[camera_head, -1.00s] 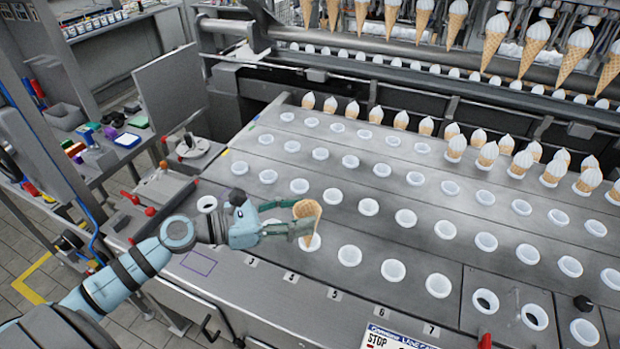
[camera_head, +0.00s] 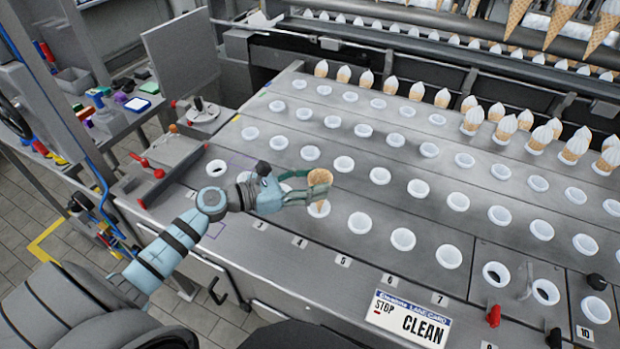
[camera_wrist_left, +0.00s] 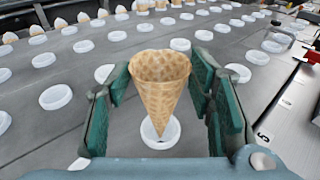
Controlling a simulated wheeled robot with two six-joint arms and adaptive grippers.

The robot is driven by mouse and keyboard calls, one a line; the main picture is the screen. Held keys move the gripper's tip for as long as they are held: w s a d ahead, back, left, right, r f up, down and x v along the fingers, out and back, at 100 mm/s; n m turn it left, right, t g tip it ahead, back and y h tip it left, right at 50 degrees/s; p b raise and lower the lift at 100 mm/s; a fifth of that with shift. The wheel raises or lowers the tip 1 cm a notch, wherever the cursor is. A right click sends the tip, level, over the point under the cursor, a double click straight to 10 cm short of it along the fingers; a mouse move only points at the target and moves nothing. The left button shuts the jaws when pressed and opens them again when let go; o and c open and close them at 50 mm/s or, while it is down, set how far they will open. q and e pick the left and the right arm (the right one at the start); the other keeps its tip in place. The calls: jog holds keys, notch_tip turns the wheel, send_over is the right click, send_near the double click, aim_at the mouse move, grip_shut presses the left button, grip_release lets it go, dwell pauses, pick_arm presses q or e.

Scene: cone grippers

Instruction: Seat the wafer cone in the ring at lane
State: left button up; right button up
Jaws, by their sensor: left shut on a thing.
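The wafer cone (camera_head: 320,178) is tan, empty and upright, with its open mouth up. My left gripper (camera_head: 308,187) is shut on it, a green pad at each side. In the left wrist view the cone (camera_wrist_left: 160,82) stands between the pads (camera_wrist_left: 160,100). A white front-row ring (camera_head: 318,209) lies directly under the cone, and it also shows around the cone's lower end in the left wrist view (camera_wrist_left: 152,140). I cannot tell whether the tip is inside the ring or just above it. My right gripper is not in view.
Rows of empty white rings (camera_head: 403,239) cover the grey deck. Filled cones (camera_head: 575,146) stand at the back and right. Number labels (camera_head: 343,261) and a lane card (camera_head: 408,318) line the front edge. Red-handled parts (camera_head: 150,167) stand left of the deck.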

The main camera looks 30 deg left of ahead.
aim_at(311, 209)
pick_arm(q)
jog(key=shift+f+b, duration=2.5)
jog(key=shift+f, duration=0.6)
jog(key=shift+r, duration=0.1)
jog(key=o, duration=0.8)
jog(key=shift+o, duration=0.2)
jog(key=v, duration=0.6)
jog(key=shift+s+a, duration=0.2)
jog(key=shift+s, duration=0.1)
jog(key=shift+s+a+r, duration=0.1)
jog(key=shift+s+a, duration=0.2)
jog(key=shift+s, duration=0.05)
